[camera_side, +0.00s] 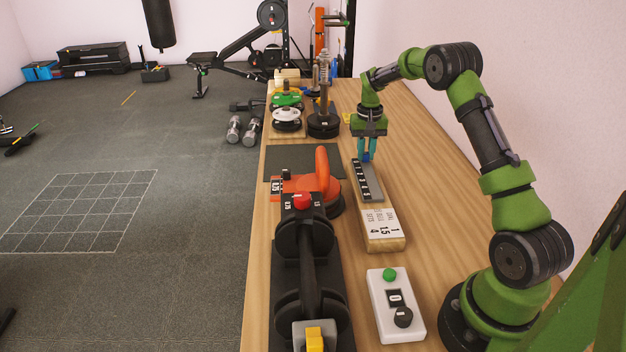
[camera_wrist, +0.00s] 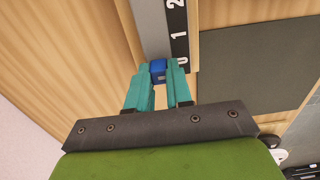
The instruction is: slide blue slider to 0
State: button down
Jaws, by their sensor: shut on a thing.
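The blue slider (camera_wrist: 158,69) sits on the grey slider track (camera_wrist: 154,30), close to the 0 mark on the black number scale (camera_wrist: 177,30). The scale shows 0, 1 and 2 in the wrist view. My gripper (camera_wrist: 158,75) has its teal fingers shut on the blue slider. In the side view my gripper (camera_side: 367,150) reaches down to the far end of the track (camera_side: 369,181). The fingers mostly hide the slider there. Whether the slider is exactly at 0 is hard to tell.
A wooden block with a number card (camera_side: 380,225) and a white button box (camera_side: 395,310) stand nearer. An orange kettlebell (camera_side: 322,185) and a dumbbell on a stand (camera_side: 308,260) are to the left. A dark mat (camera_wrist: 255,65) lies beside the track.

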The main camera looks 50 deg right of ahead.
aim_at(366, 153)
jog(key=shift+w+d+r, duration=0.1)
jog(key=shift+w+d, duration=0.05)
jog(key=c, duration=1)
grip_release()
notch_tip(366, 153, up, 17)
